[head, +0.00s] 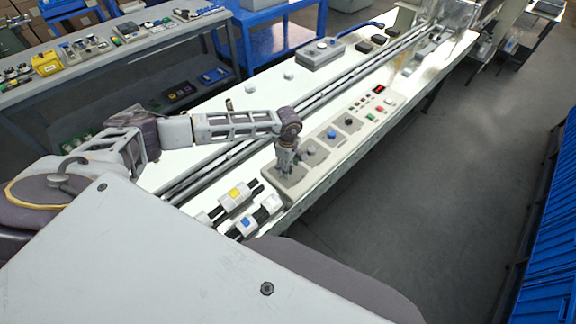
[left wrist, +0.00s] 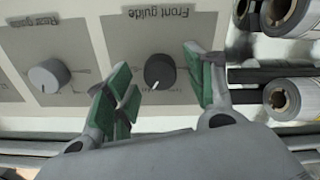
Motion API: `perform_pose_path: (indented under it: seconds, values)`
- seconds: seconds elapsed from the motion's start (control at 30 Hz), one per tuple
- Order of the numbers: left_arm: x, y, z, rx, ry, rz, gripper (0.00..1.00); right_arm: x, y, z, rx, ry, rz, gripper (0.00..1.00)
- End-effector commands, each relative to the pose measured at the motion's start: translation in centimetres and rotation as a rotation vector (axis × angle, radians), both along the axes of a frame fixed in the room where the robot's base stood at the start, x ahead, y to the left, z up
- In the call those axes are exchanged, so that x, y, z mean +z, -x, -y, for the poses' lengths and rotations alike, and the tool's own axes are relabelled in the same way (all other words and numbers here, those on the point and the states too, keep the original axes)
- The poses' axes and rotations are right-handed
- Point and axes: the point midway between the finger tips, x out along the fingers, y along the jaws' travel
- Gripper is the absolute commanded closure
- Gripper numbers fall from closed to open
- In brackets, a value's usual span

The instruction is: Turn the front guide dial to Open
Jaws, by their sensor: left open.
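The front guide dial (left wrist: 160,71) is a dark round knob on a grey label plate (left wrist: 185,27) marked "Front guide", upside down in the left wrist view. A small light mark shows on the knob; the position words are too blurred to read. The fingers appear apart from the knob. In the head view, my left gripper (head: 286,172) points down over the near end of the control panel (head: 275,182) and hides the dial. My right gripper is not in view.
A grey rear guide dial (left wrist: 48,76) sits beside the front one. A blue knob (head: 331,134) and a black knob (head: 349,121) stand farther along the panel. Film rolls (left wrist: 290,98) lie close to the right finger. Metal rails (head: 235,150) run along the table.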

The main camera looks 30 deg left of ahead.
Motion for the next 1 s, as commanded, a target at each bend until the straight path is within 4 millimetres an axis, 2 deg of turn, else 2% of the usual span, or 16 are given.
perform_pose_path:
  seconds: [0.4,0.77,1.0]
  values:
    - [-0.61,0.01,0.04,-0.001,0.000,0.001,0.46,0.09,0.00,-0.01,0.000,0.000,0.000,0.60]
    - [-0.58,0.01,0.03,-0.001,0.000,0.000,0.91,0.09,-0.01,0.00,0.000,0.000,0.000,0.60]
    - [-0.59,0.00,0.02,0.008,0.000,0.001,0.92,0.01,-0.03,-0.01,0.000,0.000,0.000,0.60]
